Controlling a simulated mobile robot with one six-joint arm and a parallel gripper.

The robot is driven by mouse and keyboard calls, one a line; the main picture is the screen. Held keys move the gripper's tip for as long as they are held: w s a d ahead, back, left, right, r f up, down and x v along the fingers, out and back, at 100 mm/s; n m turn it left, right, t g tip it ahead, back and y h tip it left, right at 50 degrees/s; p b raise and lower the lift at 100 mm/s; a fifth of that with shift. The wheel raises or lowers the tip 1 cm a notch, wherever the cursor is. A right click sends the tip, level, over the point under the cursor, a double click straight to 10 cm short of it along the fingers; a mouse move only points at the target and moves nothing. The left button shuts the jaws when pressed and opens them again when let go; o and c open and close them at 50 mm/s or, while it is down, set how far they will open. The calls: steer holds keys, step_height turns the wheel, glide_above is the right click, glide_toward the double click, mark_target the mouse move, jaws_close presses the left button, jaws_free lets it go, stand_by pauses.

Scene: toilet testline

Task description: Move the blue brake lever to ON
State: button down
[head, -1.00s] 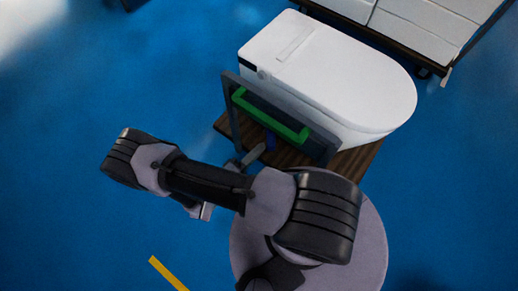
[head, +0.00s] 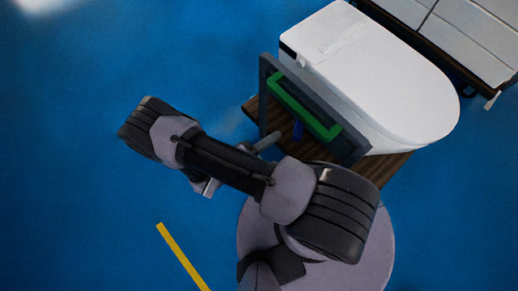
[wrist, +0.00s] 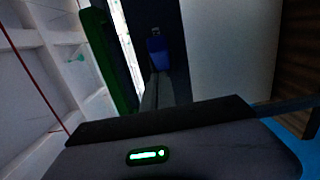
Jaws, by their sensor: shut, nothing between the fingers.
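The blue brake lever (head: 298,131) shows in the head view as a small blue piece low on the cart, below the green handle (head: 305,106). In the wrist view the lever (wrist: 157,51) is a blue block near the top middle, against a dark post. My gripper (head: 272,139) is shut and empty, just left of the lever in the head view. In the wrist view its grey fingers (wrist: 157,92) point at the lever and end just below it in the picture. I cannot tell whether they touch it. The lever's ON and OFF marks are not readable.
The cart has a grey frame (head: 264,85) and a wooden deck (head: 377,169), and carries a white toilet (head: 375,75). Another cart with white boxes (head: 475,40) stands at the upper right. Open blue floor (head: 90,220) lies to the left, with a yellow line (head: 182,256).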

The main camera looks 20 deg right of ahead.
steer(key=s+a+p, duration=0.2)
steer(key=s+a, duration=0.4)
steer(key=a, duration=0.2)
steer(key=w+a+r+m+g+y, duration=0.2)
steer(key=r+m+g+y, duration=0.15)
steer(key=r, duration=0.55)
steer(key=w+a+r+m+g+y, duration=0.1)
steer(key=r+m+g+y, duration=0.1)
steer(key=r+g+y, duration=0.45)
step_height(320, 180, up, 24)
steer(key=s+d+m+t+y, duration=0.1)
steer(key=s+d+t+y, duration=0.1)
steer(key=t+y, duration=0.7)
steer(key=shift+d+m+t, duration=0.35)
steer(key=shift+d+t, duration=0.05)
steer(key=shift+t, duration=0.8)
steer(key=shift+s, duration=0.1)
